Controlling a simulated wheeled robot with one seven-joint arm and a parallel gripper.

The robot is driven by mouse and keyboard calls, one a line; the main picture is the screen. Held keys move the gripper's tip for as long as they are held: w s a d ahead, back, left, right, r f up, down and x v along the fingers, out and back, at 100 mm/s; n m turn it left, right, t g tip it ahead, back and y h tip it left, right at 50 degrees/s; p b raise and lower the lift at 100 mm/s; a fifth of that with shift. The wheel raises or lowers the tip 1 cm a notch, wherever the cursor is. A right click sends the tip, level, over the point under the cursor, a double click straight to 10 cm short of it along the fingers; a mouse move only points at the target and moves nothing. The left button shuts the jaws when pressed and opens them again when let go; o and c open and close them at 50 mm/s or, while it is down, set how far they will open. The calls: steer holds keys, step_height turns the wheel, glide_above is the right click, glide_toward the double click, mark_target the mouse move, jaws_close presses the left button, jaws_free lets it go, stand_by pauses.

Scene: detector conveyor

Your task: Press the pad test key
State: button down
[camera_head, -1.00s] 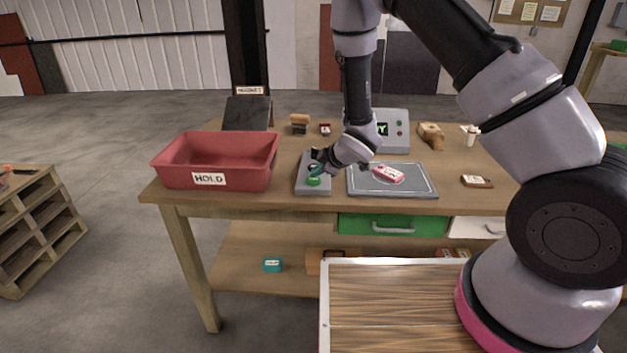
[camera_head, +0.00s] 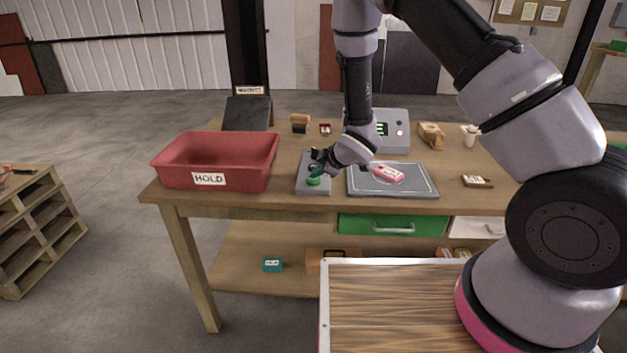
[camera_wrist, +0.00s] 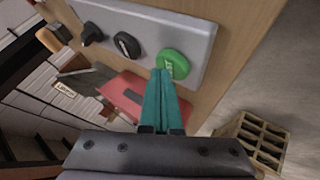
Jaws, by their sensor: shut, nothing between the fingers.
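A grey key panel (camera_head: 313,190) lies on the workbench between the red bin and the dark pad. It bears a round green key (camera_head: 313,181) near its front edge. In the wrist view the green key (camera_wrist: 174,64) shows a small label I cannot read, with a dark oval key (camera_wrist: 127,45) and a black knob (camera_wrist: 92,34) in line beside it. My gripper (camera_wrist: 161,74) is shut and empty, its teal fingertips at the green key's edge. I cannot tell whether they touch. In the head view my gripper (camera_head: 316,169) hides the panel's back part.
The red HOLD bin (camera_head: 222,152) stands left of the panel. The grey pad (camera_head: 420,190) with a pink item (camera_head: 387,174) lies to the right. Behind it stands a grey detector box (camera_head: 396,142) with a lit screen. A brown block (camera_head: 478,181) lies further right.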

mark_target(317, 180)
steer(key=shift+r, duration=0.65)
steer(key=shift+r, duration=2.5)
steer(key=s+d+r+m+t+h, duration=0.1)
steer(key=d+r+m+h, duration=0.1)
steer(key=d+r+m, duration=0.6)
steer(key=s+d+r+m+h, duration=0.2)
steer(key=d+r+m, duration=0.1)
steer(key=d+r, duration=1)
steer(key=s+d+r+m, duration=0.1)
steer(key=s+r+m, duration=0.2)
steer(key=s, duration=0.4)
steer(key=s+d+r+m, duration=0.2)
steer(key=s+r, duration=0.3)
steer(key=s, duration=0.3)
steer(key=s+d+r+m+g, duration=0.1)
steer(key=s+r+m, duration=0.3)
steer(key=s, duration=0.4)
steer(key=shift+s+d+r+m, duration=0.15)
steer(key=shift+d+r+m, duration=0.25)
steer(key=shift+d+m, duration=0.15)
